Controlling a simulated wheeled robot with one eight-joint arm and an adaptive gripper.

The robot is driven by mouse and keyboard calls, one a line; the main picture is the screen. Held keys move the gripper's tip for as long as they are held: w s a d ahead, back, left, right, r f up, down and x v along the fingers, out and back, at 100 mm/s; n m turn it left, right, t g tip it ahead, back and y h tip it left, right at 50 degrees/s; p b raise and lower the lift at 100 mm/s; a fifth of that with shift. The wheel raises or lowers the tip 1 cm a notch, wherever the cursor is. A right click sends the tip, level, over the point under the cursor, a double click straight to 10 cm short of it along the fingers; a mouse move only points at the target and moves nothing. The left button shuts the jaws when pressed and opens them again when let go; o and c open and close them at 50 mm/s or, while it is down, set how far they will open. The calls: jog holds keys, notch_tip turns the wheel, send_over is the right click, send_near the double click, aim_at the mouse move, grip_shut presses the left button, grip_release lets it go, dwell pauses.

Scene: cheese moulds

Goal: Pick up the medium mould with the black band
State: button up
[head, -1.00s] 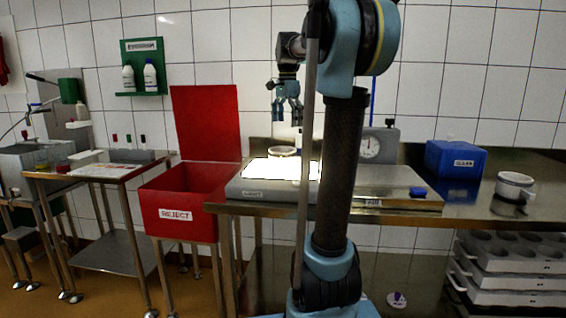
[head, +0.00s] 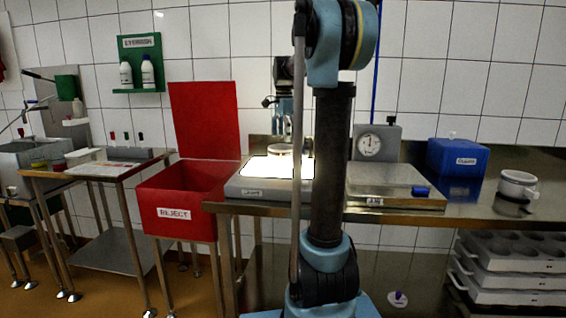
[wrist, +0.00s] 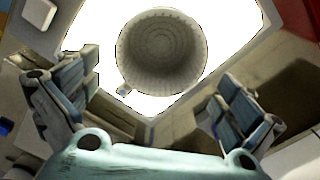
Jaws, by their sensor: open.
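A pale round mould (head: 279,149) stands on the bright light panel (head: 262,168). In the wrist view this mould (wrist: 161,50) shows from above as a ribbed grey cup with an open mouth; a small tab sticks out at its lower left. I cannot make out a black band on it. My gripper (head: 284,128) is above this mould, pointing down. In the wrist view the gripper (wrist: 155,98) is open, with its fingers apart and nothing between them; the mould lies just beyond them. Another white mould (head: 517,183) with a dark lower part stands at the bench's right.
A scale (head: 385,178) with a dial stands right of the light panel, partly behind my arm. A blue bin (head: 457,158) is at the back right. A red reject bin (head: 176,212) with its lid up is on the left. Grey mould trays (head: 510,268) are stacked under the bench.

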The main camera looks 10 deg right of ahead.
aim_at(283, 153)
jog(key=shift+a+f, duration=0.2)
jog(key=shift+f, duration=3.3)
jog(key=c, duration=0.9)
